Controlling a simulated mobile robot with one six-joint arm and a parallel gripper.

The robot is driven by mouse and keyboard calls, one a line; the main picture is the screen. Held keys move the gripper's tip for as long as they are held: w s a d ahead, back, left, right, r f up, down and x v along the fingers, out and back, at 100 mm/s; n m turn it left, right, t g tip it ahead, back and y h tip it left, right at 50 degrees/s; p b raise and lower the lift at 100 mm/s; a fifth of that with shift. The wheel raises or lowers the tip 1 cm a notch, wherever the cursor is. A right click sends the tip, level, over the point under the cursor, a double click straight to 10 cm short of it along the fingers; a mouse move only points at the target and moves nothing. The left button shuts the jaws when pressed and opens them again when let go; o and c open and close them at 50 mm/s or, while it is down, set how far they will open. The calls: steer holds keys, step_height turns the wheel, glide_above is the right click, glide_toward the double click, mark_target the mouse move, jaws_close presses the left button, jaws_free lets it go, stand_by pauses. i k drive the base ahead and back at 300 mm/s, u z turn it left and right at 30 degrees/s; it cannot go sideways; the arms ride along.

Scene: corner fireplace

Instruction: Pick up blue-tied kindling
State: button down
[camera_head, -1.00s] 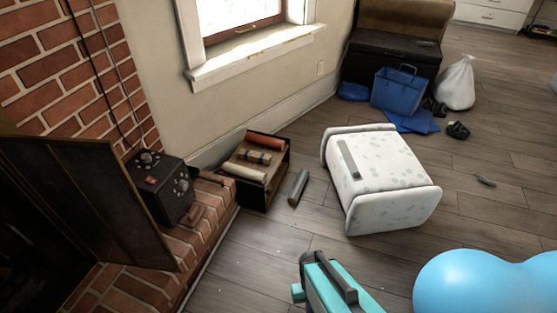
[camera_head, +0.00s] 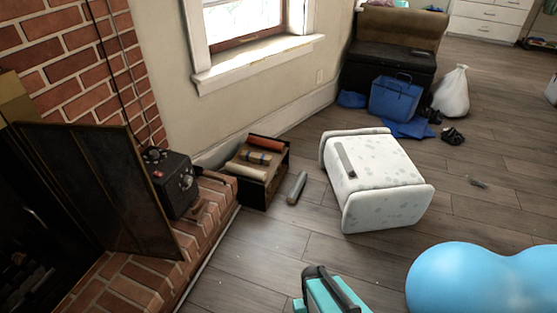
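A small bundle of kindling with a blue tie (camera_head: 256,157) lies in an open dark box (camera_head: 280,177) on the floor by the wall. It lies between a red-brown roll (camera_head: 265,144) and a pale cream roll (camera_head: 246,171). The bundle is small in the picture, so its tie is hard to make out finely. A teal and black part shows at the bottom edge, well nearer than the box. My gripper's fingers do not show in this view.
A grey cylinder (camera_head: 297,187) lies right of the box. A white spotted stool (camera_head: 380,185) on its side and a blue ball (camera_head: 480,285) stand to the right. The brick hearth (camera_head: 205,220) and a black device (camera_head: 172,182) are left. Bare floor lies between.

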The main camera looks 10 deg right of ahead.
mark_target(262, 159)
steer(key=u, duration=0.15)
steer(key=i, duration=0.9)
steer(key=z, duration=0.15)
steer(key=k, duration=0.9)
steer(key=u, duration=0.2)
steer(key=i, duration=0.35)
steer(key=z, duration=0.05)
